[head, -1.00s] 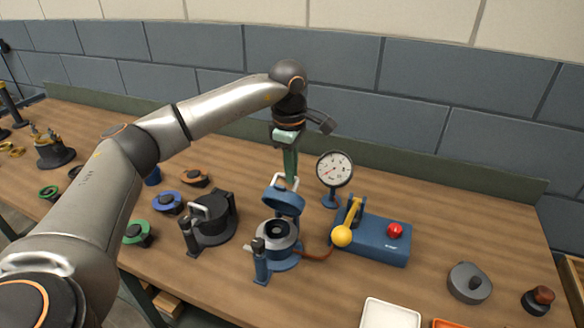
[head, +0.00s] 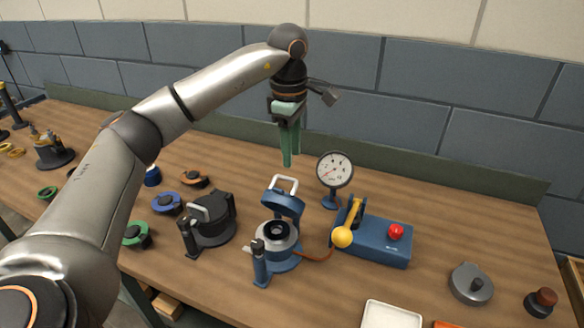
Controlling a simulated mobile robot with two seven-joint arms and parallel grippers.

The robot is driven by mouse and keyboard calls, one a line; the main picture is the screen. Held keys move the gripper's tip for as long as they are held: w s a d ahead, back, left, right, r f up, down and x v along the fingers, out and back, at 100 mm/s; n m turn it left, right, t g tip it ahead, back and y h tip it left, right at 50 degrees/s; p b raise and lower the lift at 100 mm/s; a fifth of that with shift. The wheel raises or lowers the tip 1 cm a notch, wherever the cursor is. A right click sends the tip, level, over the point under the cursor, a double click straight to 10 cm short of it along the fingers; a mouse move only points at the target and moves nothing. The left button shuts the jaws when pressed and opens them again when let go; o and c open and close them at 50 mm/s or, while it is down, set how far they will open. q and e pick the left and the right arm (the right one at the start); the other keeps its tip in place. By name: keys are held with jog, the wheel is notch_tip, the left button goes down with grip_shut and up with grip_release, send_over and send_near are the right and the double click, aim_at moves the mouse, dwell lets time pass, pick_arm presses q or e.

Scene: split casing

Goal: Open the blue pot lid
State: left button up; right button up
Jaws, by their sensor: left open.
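The blue pot (head: 282,262) stands on the workbench in the middle of the head view. Its blue lid (head: 283,203) is raised and tilted back on its hinge, with a pale loop handle (head: 285,184) at the top. The pot's round grey top with a dark centre (head: 277,231) is uncovered. My left gripper (head: 290,164) is open and empty, with green fingers pointing down. It hangs above and behind the raised lid, apart from the handle. My right gripper does not show.
A black pot (head: 214,228) with a closed lid stands to the left. A pressure gauge (head: 334,170) and a blue lever box with a red knob (head: 380,244) stand to the right. A white tray (head: 391,316) lies at the front.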

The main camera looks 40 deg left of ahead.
pick_arm(q)
notch_tip(320, 180, up, 6)
jog(key=shift+s+r, duration=0.15)
jog(key=shift+s, duration=0.05)
jog(key=shift+d, duration=0.1)
